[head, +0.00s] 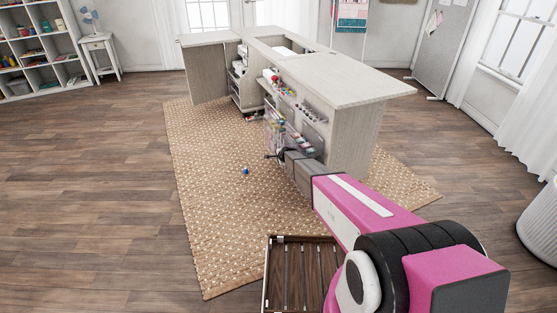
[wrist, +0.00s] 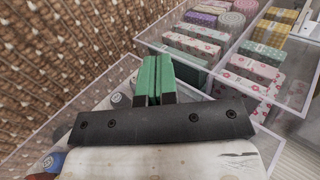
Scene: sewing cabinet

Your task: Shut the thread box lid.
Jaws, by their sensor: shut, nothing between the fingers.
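My gripper (wrist: 155,78) is shut and empty, its green fingertips pressed together in the wrist view. In the head view its dark end (head: 274,156) is beside the open front of the sewing cabinet (head: 352,138). Clear bins (wrist: 215,65) with folded patterned fabric lie just beyond and to the right of the fingers. Under the gripper, round spool-like ends (wrist: 117,98) show in part. I cannot tell for certain which container is the thread box. Its lid cannot be made out, and my gripper and wrist hide much of that area.
The cabinet door carries rows of small bottles and spools (head: 283,88). A woven rug (head: 215,200) lies under the cabinet. A small blue item (head: 245,170) lies on the rug. A slatted wooden crate (head: 268,275) stands near my arm. The wood floor at left is clear.

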